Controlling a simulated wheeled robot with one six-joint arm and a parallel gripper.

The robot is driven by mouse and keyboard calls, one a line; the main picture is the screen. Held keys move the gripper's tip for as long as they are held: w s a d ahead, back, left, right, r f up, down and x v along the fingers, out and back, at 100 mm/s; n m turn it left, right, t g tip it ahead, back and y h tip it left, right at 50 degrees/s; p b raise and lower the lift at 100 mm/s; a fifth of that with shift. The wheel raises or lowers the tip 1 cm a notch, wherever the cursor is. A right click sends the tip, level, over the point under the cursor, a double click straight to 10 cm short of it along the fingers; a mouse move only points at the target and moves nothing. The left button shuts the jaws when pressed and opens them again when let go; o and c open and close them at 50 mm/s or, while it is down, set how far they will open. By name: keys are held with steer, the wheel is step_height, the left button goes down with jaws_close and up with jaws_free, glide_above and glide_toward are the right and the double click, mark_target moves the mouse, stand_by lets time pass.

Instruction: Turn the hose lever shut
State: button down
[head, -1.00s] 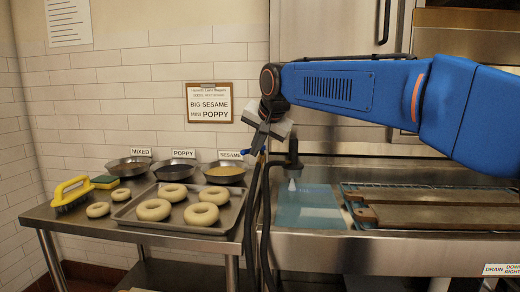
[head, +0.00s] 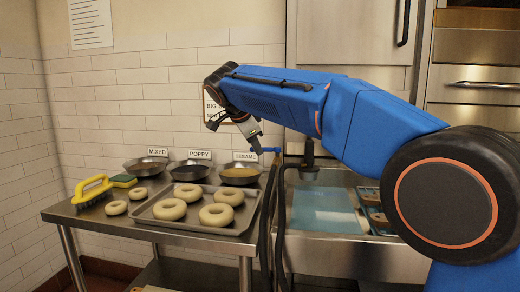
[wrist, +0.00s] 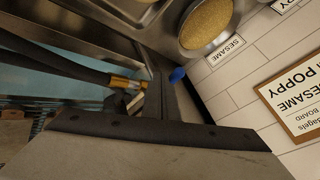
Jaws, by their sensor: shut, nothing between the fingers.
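The blue hose lever (head: 271,150) shows level at the top of the black hoses, just right of my gripper (head: 256,146). My gripper is shut and empty, with its tips close to the lever; contact cannot be told. In the wrist view a blue end of the lever (wrist: 178,74) shows beside my dark gripper parts, which hide the rest. The black hose (wrist: 60,62) ends there in a brass fitting (wrist: 122,82). In the head view a dark hose nozzle (head: 308,158) hangs over the blue-lined sink (head: 325,222), with no clear white spray under it.
A steel table (head: 88,213) at the left holds a bagel tray (head: 165,222), seed bowls (head: 240,175), a yellow brush (head: 92,190) and a sponge (head: 124,181). A sign (head: 212,108) hangs on the tiled wall behind my arm.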

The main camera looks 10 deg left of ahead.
steer(key=shift+w+a+m, duration=0.3)
steer(key=shift+w, duration=0.2)
steer(key=shift+w+a, duration=0.1)
stand_by(0.4)
